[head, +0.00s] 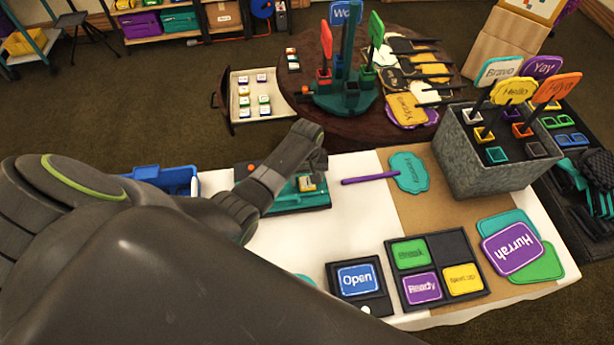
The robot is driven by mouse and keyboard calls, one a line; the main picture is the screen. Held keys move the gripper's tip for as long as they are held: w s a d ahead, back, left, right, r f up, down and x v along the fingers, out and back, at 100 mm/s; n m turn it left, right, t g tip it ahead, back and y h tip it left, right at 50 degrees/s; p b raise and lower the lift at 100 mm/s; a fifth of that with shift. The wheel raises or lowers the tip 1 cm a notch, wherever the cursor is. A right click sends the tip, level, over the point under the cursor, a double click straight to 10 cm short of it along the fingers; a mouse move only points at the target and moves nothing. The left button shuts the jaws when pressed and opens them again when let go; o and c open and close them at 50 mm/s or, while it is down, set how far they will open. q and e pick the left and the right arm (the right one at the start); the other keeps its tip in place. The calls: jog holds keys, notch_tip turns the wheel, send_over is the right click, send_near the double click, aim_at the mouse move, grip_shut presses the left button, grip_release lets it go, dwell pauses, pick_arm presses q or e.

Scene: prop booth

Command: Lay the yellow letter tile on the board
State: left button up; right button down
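A small tile with a pale top and yellow edges (307,184) shows at the teal board (300,201), on the near table. I take it for the yellow letter tile; its letter is too small to read. I cannot tell whether it rests flat on the board. My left gripper (296,150) is over the board, just behind and left of the tile in the picture. Its dark body and my arm hide the board's left and middle. Its fingertips do not show clearly, so I cannot tell whether they are apart or touch anything. My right gripper is out of view.
A blue bin (163,179) stands left of the board. A purple-handled teal sign (408,173) lies to the right. Black frames with word cards (437,238) lie in front, and a grey sign holder (480,163) stands right. A tile tray (233,107) sits behind, by the round table.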

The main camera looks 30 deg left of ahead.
aim_at(307, 181)
pick_arm(q)
jog(key=shift+r, duration=0.1)
notch_tip(307, 181, up, 12)
dwell(0.6)
dwell(0.5)
